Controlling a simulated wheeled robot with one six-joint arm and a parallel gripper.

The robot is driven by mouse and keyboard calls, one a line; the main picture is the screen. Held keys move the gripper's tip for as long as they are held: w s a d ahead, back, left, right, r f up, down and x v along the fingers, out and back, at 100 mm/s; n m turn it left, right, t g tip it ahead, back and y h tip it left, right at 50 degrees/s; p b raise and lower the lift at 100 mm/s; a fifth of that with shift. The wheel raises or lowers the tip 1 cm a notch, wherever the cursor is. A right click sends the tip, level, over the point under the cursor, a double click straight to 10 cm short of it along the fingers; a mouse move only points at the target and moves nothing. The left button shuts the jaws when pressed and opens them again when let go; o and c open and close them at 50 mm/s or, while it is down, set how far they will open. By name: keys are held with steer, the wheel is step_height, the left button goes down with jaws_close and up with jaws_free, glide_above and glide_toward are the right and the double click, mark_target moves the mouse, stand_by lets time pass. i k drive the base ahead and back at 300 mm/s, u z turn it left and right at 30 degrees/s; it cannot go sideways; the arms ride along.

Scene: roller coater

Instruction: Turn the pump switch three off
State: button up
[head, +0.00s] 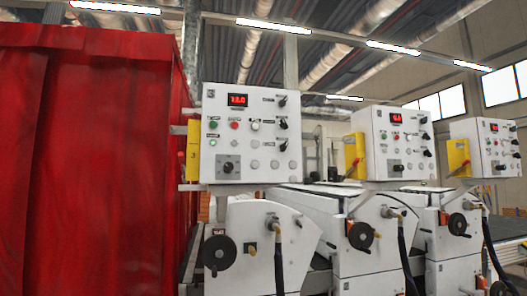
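A white control panel (251,178) marked 3 stands left of centre, facing me. Its red display (238,100) is lit. Three black rotary switches run down its right side: an upper (282,101), a middle (283,124) and a lower one (283,145). Each looks slanted, but the small labels are unreadable, so I cannot tell which is the pump switch or its state. A larger black knob (228,167) sits at the lower left, and green (213,125) and red (234,125) buttons sit above it. My gripper is not in view.
Two similar panels, a middle one (397,160) and a right one (497,160), recede to the right. White machine bodies with a black handwheel (219,252) and a hose (279,262) stand below. A red curtain-like wall (90,160) fills the left. Yellow boxes (192,150) flank the panels.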

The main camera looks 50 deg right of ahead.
mark_target(282, 147)
steer(key=z, duration=0.3)
steer(key=i, duration=0.75)
steer(key=z, duration=0.65)
